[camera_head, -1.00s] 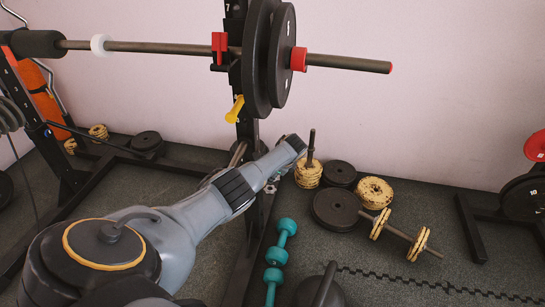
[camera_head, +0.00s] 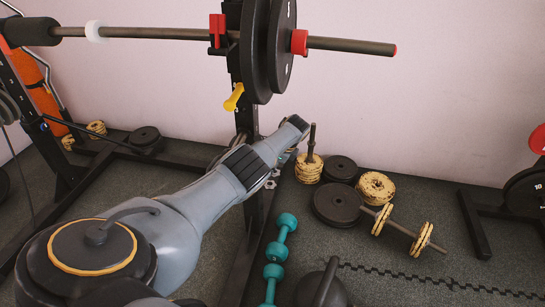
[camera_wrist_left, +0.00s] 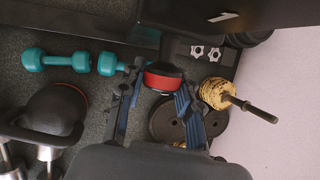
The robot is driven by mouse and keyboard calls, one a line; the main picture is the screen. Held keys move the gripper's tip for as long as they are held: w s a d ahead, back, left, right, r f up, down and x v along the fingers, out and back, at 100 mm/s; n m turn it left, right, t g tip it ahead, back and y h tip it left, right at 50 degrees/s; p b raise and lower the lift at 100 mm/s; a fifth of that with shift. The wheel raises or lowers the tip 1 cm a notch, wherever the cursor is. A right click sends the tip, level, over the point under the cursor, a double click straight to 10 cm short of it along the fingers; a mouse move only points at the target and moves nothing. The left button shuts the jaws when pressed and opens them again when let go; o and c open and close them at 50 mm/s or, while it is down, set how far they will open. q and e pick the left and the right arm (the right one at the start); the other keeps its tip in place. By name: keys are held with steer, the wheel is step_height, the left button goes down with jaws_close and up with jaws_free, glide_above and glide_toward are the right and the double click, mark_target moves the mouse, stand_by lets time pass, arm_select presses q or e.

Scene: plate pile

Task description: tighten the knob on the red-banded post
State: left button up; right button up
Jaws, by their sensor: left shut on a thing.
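In the left wrist view, a black thing with a red band (camera_wrist_left: 163,77) sits between the fingers of my left gripper (camera_wrist_left: 157,88). The gripper is shut on it; I cannot tell whether this is the knob or part of the post. In the head view, my grey left arm reaches up to the black rack upright (camera_head: 247,119), and its fingers and the held thing are not visible. A yellow knob (camera_head: 234,97) sticks out from this upright. The right gripper is in neither view.
A barbell (camera_head: 350,45) with black plates (camera_head: 283,40) rests high on the rack. Teal dumbbells (camera_head: 276,250), a black kettlebell (camera_head: 322,290), flat plates (camera_head: 335,205) and a yellow-plated dumbbell (camera_head: 402,230) lie on the floor. Open floor is at lower right.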

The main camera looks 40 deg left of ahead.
arm_select(q)
steer(key=shift+d, duration=0.1)
steer(key=o, duration=1.2)
steer(key=shift+c, duration=0.2)
steer(key=v, duration=1.2)
steer(key=shift+f, duration=0.1)
